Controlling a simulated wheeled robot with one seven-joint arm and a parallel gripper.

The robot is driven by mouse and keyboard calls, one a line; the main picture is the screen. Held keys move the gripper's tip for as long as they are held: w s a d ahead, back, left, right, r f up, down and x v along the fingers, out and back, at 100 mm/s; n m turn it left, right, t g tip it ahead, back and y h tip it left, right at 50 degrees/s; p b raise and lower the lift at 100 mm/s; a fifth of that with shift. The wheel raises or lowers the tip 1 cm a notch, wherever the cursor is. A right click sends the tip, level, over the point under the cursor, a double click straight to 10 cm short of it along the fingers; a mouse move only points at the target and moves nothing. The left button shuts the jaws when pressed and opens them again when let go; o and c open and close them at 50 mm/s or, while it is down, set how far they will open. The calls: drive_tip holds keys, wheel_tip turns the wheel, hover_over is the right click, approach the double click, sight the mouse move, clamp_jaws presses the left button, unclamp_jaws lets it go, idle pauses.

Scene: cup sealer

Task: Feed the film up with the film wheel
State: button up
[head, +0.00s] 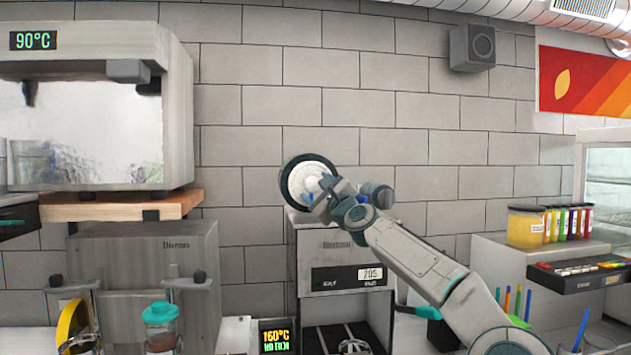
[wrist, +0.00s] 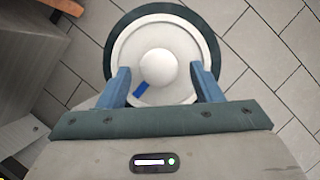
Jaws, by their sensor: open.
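The film wheel (head: 294,181) is a white disc with a dark rim, above the grey machine with a "205" display (head: 345,277). In the wrist view the wheel (wrist: 190,60) has a round white hub and a blue mark (wrist: 140,89) at the hub's lower left. My gripper (head: 320,192) is in front of the wheel and covers part of it. In the wrist view my gripper (wrist: 163,75) is open, with its blue fingers either side of the hub, over the white face. A gap shows between each finger and the hub. Whether the fingertips touch the face cannot be told.
A white-windowed machine reading 90°C (head: 88,110) stands on a wooden shelf (head: 120,206) at left. Below is a cup with a teal lid (head: 160,325) and a 160°C display (head: 276,337). Coloured jars (head: 550,224) stand at right. The tiled wall is behind the wheel.

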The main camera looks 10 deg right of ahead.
drive_tip(key=shift+w+a+r, duration=0.1)
drive_tip(key=shift+w, duration=0.25)
clamp_jaws()
drive_tip(key=shift+b, duration=0.3)
